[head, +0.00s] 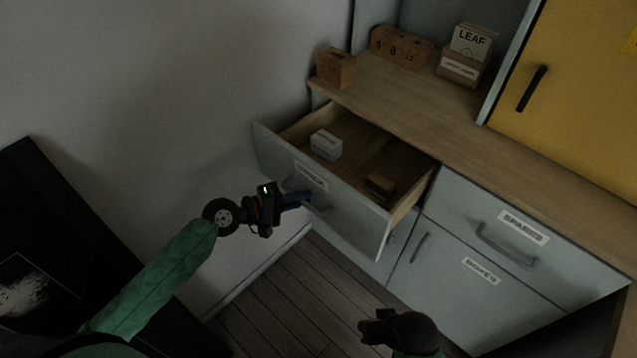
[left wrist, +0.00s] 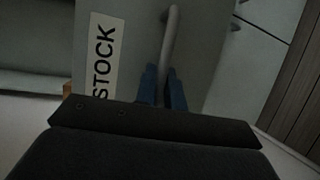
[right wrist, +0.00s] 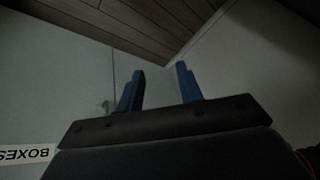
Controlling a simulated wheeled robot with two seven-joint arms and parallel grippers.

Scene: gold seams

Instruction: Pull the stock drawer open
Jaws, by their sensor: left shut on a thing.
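The stock drawer (head: 345,205) stands pulled out from the cabinet in the head view, its inside showing. A small white box (head: 326,145) and a small brown box (head: 380,186) lie in it. Its front with the STOCK label (left wrist: 104,60) fills much of the left wrist view. My left gripper (head: 304,198) is at the drawer's grey handle (left wrist: 172,40); its blue fingers (left wrist: 162,88) are shut on the handle bar. My right gripper (head: 368,328) is low at the bottom of the head view. Its blue fingers (right wrist: 160,88) are apart and empty.
A second drawer (head: 500,232) right of the stock drawer is shut, with a lower door (head: 455,283) beneath. The wooden counter (head: 430,105) carries several boxes at the back. A yellow door (head: 575,75) is at upper right. Bare floor (head: 290,290) lies below the open drawer.

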